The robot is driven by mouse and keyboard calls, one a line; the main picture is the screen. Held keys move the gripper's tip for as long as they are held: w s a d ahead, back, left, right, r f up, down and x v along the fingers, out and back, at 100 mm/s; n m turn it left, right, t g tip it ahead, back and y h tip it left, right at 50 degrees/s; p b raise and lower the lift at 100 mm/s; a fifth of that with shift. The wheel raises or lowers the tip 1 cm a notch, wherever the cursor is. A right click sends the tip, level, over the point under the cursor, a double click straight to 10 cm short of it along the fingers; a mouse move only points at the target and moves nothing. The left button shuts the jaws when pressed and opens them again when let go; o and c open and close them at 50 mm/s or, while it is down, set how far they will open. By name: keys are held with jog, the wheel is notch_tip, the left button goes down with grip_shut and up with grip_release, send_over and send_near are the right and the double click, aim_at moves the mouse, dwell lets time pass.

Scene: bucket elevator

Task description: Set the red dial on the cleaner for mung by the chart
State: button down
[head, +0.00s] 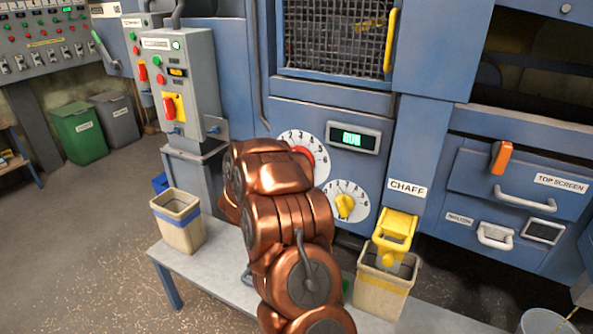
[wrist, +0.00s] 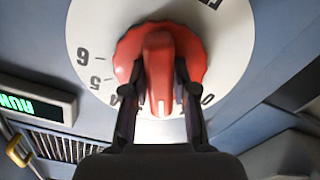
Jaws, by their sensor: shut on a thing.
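The red dial (wrist: 160,68) is a round knob with a raised grip bar, on a white numbered plate (wrist: 85,30) on the blue cleaner. In the wrist view, the two dark fingers of my gripper (wrist: 159,75) stand on both sides of the bar, shut on it. The bar's lower end points down between the fingers. The marks 6, 5, a partly covered 4 and 0 show; those between the fingers are hidden. In the head view my copper arm covers most of the red dial (head: 306,155) and my gripper. I see no chart in either view.
A yellow dial (head: 345,206) sits just below right. A green RUN display (head: 353,138) is right of the red dial. A bench (head: 228,255) with bins (head: 178,222) stands below. A control post (head: 190,85) is at left, a yellow chaff spout (head: 396,228) at right.

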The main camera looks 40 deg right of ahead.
jog(key=m+b, duration=0.2)
jog(key=m, duration=0.2)
jog(key=shift+w+f+m+b, duration=0.1)
jog(key=shift+w+m+b, duration=0.05)
jog(key=shift+m+b, duration=0.2)
jog(key=shift+m, duration=0.25)
jog(key=c, duration=0.9)
grip_release()
jog(key=shift+a, duration=0.1)
jog(key=v, duration=1.2)
